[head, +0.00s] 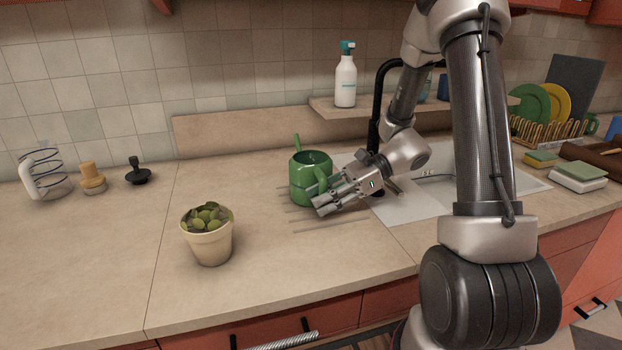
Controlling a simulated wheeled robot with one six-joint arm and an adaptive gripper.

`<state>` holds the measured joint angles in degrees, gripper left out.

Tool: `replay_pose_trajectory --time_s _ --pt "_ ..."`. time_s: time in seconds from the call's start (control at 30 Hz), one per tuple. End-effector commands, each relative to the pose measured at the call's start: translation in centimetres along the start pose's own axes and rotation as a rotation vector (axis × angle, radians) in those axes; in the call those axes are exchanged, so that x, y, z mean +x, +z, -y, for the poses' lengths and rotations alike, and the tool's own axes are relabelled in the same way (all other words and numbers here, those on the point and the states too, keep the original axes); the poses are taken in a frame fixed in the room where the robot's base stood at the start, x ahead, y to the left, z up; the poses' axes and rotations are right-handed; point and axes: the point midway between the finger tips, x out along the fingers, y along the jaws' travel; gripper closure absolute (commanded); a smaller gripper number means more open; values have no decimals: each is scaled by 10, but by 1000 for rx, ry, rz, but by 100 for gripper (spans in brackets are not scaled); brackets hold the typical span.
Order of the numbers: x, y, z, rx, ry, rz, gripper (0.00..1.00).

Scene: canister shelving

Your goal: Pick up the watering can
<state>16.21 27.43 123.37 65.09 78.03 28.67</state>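The watering can (299,184) is green and stands upright on the countertop, left of the sink, with its thin spout rising at the back left. Its handle (321,176) faces right, towards my gripper. My gripper (318,200) reaches in from the right, low over the counter, with its fingers at the handle side of the can. The fingers overlap the lower right of the can in this view. I cannot tell whether they touch or grip the handle.
A potted succulent (212,246) stands at the front left of the can. A white spray bottle (345,82) stands on the raised ledge (325,108) behind. A black faucet (375,105) and sink lie to the right. A dish rack (548,132) stands far right. The left counter is mostly clear.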

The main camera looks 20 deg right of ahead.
Motion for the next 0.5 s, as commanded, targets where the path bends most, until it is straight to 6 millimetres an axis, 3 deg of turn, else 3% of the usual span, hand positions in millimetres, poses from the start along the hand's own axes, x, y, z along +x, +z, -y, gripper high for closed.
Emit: replay_pose_trajectory --time_s 0.13,0.3,0.5 --pt "0 0 0 0 -1 0 70" --pt "0 0 0 -1 -1 -1 99" --pt "0 0 0 -1 -1 -1 100"
